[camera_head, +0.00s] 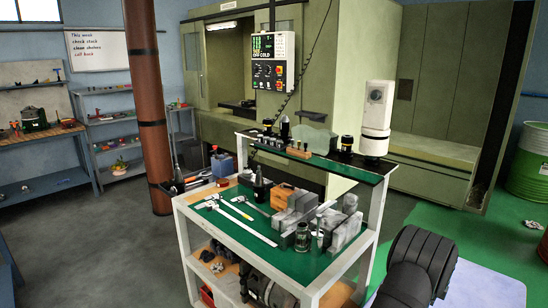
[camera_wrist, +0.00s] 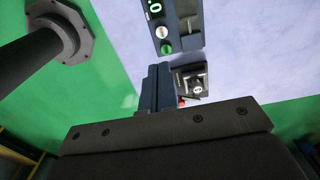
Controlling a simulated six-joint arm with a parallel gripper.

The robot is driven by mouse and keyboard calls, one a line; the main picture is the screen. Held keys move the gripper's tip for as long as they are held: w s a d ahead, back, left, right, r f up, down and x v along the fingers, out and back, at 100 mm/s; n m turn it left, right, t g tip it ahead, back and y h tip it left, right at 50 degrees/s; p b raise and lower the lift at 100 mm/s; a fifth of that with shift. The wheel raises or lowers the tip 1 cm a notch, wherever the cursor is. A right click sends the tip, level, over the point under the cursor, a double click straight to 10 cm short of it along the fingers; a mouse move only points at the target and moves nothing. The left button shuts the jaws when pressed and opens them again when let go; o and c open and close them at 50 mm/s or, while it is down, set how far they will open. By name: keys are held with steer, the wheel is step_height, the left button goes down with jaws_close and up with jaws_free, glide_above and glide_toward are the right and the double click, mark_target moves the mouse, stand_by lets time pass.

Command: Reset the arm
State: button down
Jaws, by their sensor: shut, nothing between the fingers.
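My gripper (camera_wrist: 154,88) shows in the wrist view as a dark body with narrow fingers together, pointing up the picture. The fingers are shut with nothing between them. A dark ribbed part of my arm fills the lower right of the head view, right of the tooling cart (camera_head: 188,226). My gripper cannot be made out in the head view. The cart has a green top holding a long steel rule (camera_head: 240,222), calipers (camera_head: 219,197) and several grey metal blocks (camera_head: 296,212).
A raised shelf (camera_head: 340,165) on the cart carries a white instrument (camera_head: 378,115) and small tooling. A brown pillar (camera_head: 147,95) stands left of the cart, a green machine (camera_head: 330,60) behind it. A green drum (camera_head: 528,165) stands far right. Grey floor (camera_head: 110,265) is clear at left.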

step_height(320, 180, up, 8)
steer(key=shift+r, duration=0.15)
steer(key=c, duration=2.2)
jaws_free()
